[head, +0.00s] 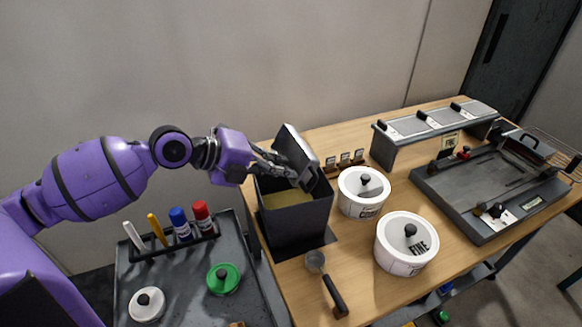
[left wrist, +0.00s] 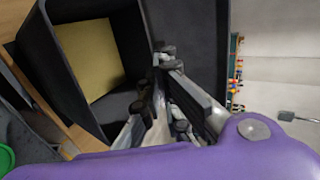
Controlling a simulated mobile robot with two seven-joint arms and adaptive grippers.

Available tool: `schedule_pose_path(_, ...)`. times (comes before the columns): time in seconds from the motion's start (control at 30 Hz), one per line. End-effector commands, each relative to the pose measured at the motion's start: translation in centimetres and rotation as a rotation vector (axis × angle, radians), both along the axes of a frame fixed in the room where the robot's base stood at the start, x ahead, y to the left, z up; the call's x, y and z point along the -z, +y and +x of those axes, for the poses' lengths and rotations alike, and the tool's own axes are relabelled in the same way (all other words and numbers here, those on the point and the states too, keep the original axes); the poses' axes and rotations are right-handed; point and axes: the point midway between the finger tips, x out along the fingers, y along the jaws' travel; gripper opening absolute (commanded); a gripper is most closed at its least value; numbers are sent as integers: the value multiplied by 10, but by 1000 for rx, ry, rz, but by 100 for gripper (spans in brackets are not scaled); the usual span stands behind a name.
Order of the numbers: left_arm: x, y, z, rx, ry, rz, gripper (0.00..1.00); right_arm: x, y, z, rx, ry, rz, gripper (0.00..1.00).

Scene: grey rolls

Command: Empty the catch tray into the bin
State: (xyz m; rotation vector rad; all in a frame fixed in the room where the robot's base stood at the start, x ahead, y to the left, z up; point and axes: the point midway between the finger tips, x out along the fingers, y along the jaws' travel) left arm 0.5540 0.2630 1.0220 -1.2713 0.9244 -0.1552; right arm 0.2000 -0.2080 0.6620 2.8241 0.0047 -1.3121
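The bin (head: 297,222) is a dark, square, open-topped box at the left end of the wooden table, with a yellowish surface inside; it also fills the upper left of the left wrist view (left wrist: 65,70). A dark panel (head: 296,143) stands tilted over its far side, seemingly its raised lid. My left gripper (head: 295,172) is over the bin's mouth against this panel; its fingertips (left wrist: 164,58) are close together, with nothing visible between them. I cannot identify the catch tray for certain. My right gripper is not in view.
A low grey machine (head: 465,195) with knobs sits at right, before a grey three-section unit (head: 435,122). A dark side tray (head: 190,275) holds markers and lids at lower left.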

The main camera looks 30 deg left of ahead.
Motion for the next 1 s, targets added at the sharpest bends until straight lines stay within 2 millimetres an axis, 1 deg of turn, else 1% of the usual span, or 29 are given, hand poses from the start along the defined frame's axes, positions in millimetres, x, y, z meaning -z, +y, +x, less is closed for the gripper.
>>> schedule_pose_path(0.07, -1, -1, 1, 1, 19, 19, 0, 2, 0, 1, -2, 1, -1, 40)
schedule_pose_path(0.23, -12, 1, 1, 0, 96, 101, 0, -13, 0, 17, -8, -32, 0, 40)
schedule_pose_path(0.37, -13, 2, 0, -1, 190, 185, 0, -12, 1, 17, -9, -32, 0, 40)
schedule_pose_path(0.6, -16, 3, -2, 0, 345, 313, 0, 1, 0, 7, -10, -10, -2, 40)
schedule_pose_path(0.63, -19, 3, -3, -2, 360, 328, 0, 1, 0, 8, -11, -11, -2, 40)
schedule_pose_path(0.7, -30, 2, -2, -1, 391, 355, 0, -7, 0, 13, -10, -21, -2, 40)
schedule_pose_path(0.77, -37, 3, -2, -3, 418, 383, 0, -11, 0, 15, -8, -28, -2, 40)
schedule_pose_path(1.0, -67, 0, -1, -3, 556, 506, 0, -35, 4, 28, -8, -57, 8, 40)
